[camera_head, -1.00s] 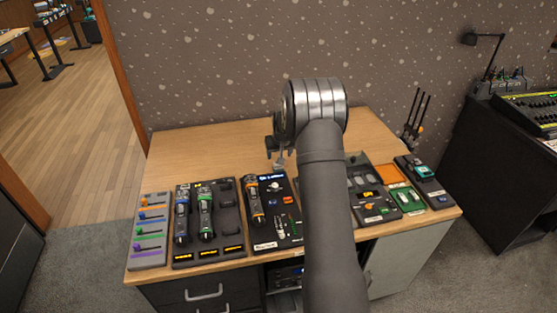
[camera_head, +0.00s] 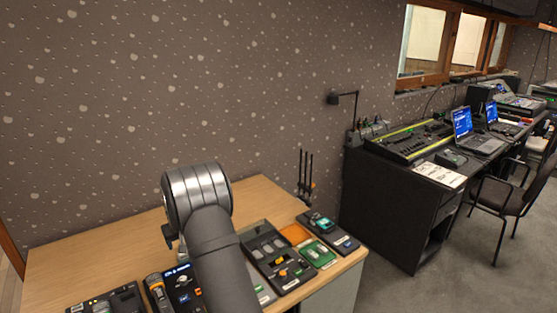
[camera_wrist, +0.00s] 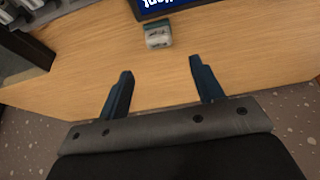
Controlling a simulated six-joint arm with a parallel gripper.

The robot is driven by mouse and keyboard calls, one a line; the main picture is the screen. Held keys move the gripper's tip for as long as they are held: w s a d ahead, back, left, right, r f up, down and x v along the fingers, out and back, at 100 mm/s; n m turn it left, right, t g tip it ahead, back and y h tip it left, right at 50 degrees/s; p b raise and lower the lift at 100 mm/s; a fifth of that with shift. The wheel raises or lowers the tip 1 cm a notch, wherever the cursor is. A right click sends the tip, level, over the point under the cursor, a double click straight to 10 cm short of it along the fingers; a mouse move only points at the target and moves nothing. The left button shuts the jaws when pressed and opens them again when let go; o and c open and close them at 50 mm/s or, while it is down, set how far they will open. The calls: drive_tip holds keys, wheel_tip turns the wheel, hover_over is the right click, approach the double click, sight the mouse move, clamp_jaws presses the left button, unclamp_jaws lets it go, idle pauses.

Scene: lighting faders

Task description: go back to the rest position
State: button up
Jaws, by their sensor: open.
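In the wrist view my gripper (camera_wrist: 160,80) is open, its two dark blue fingers apart with nothing between them. It is over bare wooden desk top (camera_wrist: 90,65). A small grey block-like piece (camera_wrist: 158,35) lies beyond the fingertips, beside the edge of a dark panel with white lettering (camera_wrist: 190,6). In the head view my grey arm rises over the desk (camera_head: 110,245) and hides part of the panels behind it. The gripper itself is mostly hidden there behind the arm's round metal joint.
An antenna stand (camera_head: 306,180) stands at the back right. A black desk with a mixer (camera_head: 410,142) is farther right. The desk's back left is clear.

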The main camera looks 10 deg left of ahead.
drive_tip(key=x, duration=1)
drive_tip(key=shift+r, duration=1.25)
drive_tip(key=shift+f, duration=0.15)
